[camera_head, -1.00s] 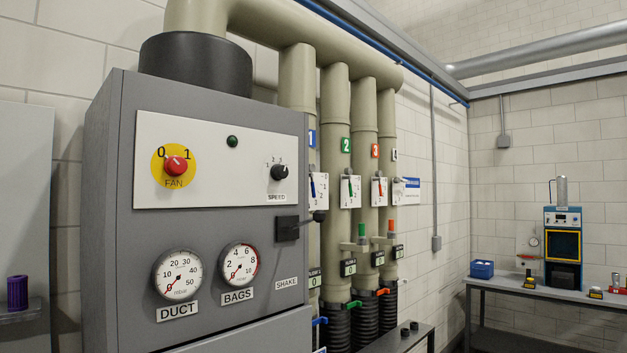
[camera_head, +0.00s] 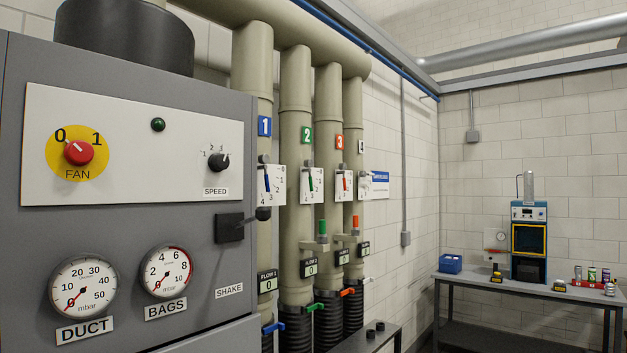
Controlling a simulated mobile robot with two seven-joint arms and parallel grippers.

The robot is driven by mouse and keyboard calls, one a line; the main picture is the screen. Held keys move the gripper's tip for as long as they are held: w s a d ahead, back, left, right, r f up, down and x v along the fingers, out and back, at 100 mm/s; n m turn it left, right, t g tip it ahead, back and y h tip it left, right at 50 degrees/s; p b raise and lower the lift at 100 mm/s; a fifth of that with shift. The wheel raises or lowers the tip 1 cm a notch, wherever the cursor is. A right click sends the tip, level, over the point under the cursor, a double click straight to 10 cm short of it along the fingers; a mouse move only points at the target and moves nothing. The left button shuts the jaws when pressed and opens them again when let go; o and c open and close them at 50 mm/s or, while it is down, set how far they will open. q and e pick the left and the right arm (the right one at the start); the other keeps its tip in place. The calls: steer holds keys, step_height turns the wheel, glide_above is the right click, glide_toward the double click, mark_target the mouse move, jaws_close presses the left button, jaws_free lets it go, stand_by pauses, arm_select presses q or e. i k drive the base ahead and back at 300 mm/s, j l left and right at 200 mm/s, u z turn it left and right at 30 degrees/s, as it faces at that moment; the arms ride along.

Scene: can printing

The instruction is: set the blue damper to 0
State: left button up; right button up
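The blue damper is on the first duct pipe (camera_head: 247,110), under the blue "1" label (camera_head: 264,127). Its blue lever (camera_head: 267,180) lies over a white scale plate (camera_head: 279,185) and points roughly downward. The plate's marks are partly readable, with 4 and 3 near the bottom; the exact setting is too small to tell. A blue handle (camera_head: 274,327) also sticks out low on the same pipe. Neither of my grippers is in view.
The grey cabinet (camera_head: 110,230) with the fan knob (camera_head: 79,152), speed knob (camera_head: 219,161) and shake lever (camera_head: 263,213) stands left of the pipes. Green (camera_head: 310,180) and red (camera_head: 345,183) damper levers are to the right. A low dark bench (camera_head: 372,340) stands in front.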

mark_target(263, 159)
steer(key=i+l+z, duration=0.45)
steer(key=i, duration=0.6)
steer(key=i+j+z, duration=0.1)
steer(key=i+z, duration=0.4)
steer(key=i, duration=0.6)
